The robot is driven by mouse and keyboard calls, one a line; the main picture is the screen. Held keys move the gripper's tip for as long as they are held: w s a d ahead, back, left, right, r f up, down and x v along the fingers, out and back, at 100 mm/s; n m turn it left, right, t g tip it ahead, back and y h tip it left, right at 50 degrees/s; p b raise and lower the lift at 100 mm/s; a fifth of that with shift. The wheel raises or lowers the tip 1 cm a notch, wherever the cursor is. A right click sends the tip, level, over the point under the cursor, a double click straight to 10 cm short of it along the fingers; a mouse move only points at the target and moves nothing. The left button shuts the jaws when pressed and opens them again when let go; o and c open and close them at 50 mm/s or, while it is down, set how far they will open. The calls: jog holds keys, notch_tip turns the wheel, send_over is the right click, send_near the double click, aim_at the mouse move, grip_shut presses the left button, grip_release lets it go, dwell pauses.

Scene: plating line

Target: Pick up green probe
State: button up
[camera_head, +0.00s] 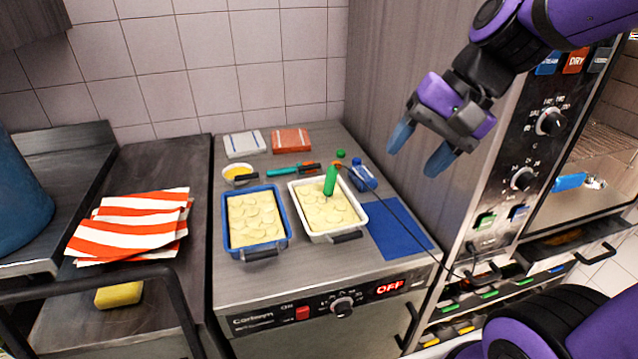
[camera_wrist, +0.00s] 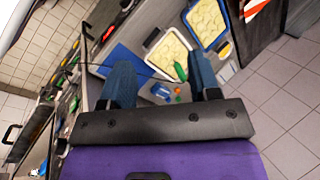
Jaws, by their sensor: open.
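The green probe (camera_head: 330,180) stands upright in the pale food of the white tray (camera_head: 293,206), on the counter. A thin dark cable runs from near it toward the oven panel. In the wrist view the probe (camera_wrist: 180,72) shows between my fingers, beyond their tips, near the right finger. My gripper (camera_head: 418,158) is open and empty, raised above and to the right of the trays, well apart from the probe. Its blue fingers (camera_wrist: 162,80) also show in the wrist view.
A blue tray (camera_head: 286,222) of similar food sits left of the white tray. A tall oven panel (camera_head: 515,150) stands at right.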

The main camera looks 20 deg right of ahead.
jog(key=w+a+f+m+t+y, duration=0.1)
jog(key=w+a+f+m+y, duration=0.2)
jog(key=w+m, duration=0.35)
jog(key=w+a+f+m+y, duration=0.2)
jog(key=w+f+m+y, duration=0.25)
jog(key=w+m, duration=0.2)
jog(key=m+t+h, duration=0.4)
jog(key=m+t, duration=0.4)
jog(key=m, duration=0.7)
send_near(334, 182)
jog(key=w+a, duration=0.2)
jog(key=shift+d+f, duration=0.25)
jog(key=shift+f, duration=0.2)
jog(key=x, duration=1)
jog(key=shift+w+a+f, duration=0.1)
jog(key=shift+w+a, duration=0.05)
grip_shut()
notch_tip(334, 182, up, 17)
